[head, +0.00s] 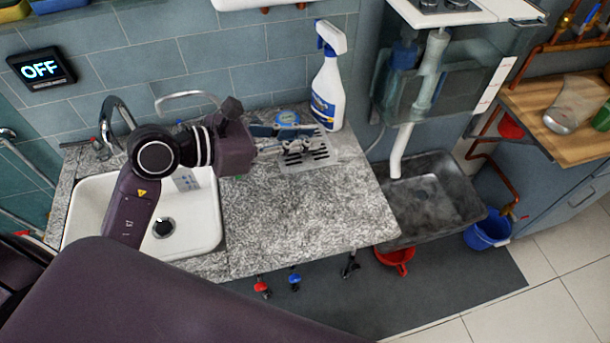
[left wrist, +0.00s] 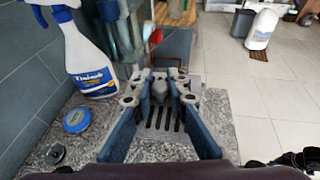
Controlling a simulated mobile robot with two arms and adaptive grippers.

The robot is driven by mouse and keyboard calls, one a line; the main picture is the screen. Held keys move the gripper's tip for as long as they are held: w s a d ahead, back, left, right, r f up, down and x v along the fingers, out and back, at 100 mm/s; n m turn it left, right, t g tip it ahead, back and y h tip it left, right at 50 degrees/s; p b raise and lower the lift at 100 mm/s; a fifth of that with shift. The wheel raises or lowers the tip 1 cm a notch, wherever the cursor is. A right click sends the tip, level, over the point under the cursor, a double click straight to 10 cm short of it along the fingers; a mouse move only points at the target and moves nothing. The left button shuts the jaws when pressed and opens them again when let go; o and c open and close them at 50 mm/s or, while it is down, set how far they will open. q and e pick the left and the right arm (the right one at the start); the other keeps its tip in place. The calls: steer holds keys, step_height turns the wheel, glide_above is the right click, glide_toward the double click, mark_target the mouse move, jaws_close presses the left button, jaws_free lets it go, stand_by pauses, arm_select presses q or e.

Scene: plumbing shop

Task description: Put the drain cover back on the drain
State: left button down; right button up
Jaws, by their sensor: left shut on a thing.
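The drain cover (head: 307,156) is a grey metal plate with dark slots, over the right back part of the speckled counter. It also shows in the left wrist view (left wrist: 165,128), between and beyond the fingers. My left gripper (head: 290,136) is shut on the drain cover, near its back edge; the fingers hide part of it. I cannot tell whether the plate touches the counter. In the left wrist view the gripper (left wrist: 158,88) shows both blue-grey fingers. A dark round drain (head: 163,227) shows in the white sink, left of the gripper. My right gripper is not in view.
A white spray bottle (head: 328,80) stands close behind the gripper. A blue round tin (left wrist: 77,120) sits on the counter. The faucet (head: 117,115) rises behind the sink (head: 90,222). The counter's front middle (head: 300,215) is clear. A dark tray (head: 445,195) lies to the right.

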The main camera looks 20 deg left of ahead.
arm_select(q)
glide_above(304, 189)
step_height(304, 189, down, 10)
steer(key=shift+r, duration=0.25)
steer(key=shift+f, duration=2.4)
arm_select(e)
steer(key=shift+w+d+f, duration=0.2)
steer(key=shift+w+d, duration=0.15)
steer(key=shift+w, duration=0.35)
arm_select(q)
steer(key=shift+f+b, duration=0.1)
steer(key=shift+b, duration=0.2)
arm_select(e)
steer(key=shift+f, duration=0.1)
arm_select(q)
steer(key=c, duration=2.3)
jaws_free()
steer(key=shift+f, duration=0.1)
steer(key=shift+c, duration=0.2)
steer(key=o, duration=0.5)
steer(key=shift+c, duration=0.2)
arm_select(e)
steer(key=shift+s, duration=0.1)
